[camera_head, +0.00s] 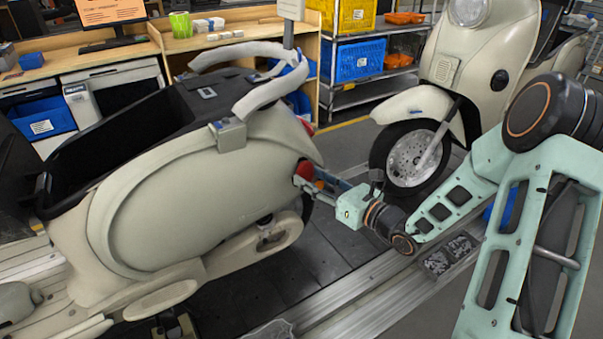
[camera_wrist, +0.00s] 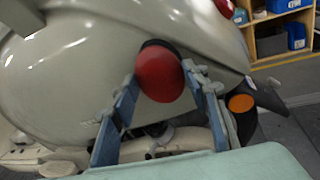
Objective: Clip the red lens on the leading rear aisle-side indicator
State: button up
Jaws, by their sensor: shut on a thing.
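A cream scooter (camera_head: 170,200) stands on the conveyor, its rear end toward my arm. My gripper (camera_head: 316,180) reaches in from the right at its rear side and is shut on a round red lens (camera_head: 305,170). In the wrist view the red lens (camera_wrist: 160,75) sits between the two blue-grey fingers of my gripper (camera_wrist: 160,78), against the scooter's rear body (camera_wrist: 90,60). A dark rim (camera_wrist: 160,43) shows along the lens's upper edge. I cannot tell whether the lens is seated on the indicator or just in front of it.
An orange round part (camera_wrist: 240,103) is close right of the fingers, and another red lamp (camera_wrist: 225,8) is above right. A second scooter (camera_head: 440,100) stands behind. A small parts tray (camera_head: 450,255) lies by the conveyor edge. Benches and blue bins (camera_head: 360,60) are at the back.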

jog(key=shift+w+a, duration=0.25)
jog(key=shift+a, duration=0.05)
jog(key=o, duration=1.2)
jog(key=v, duration=1.2)
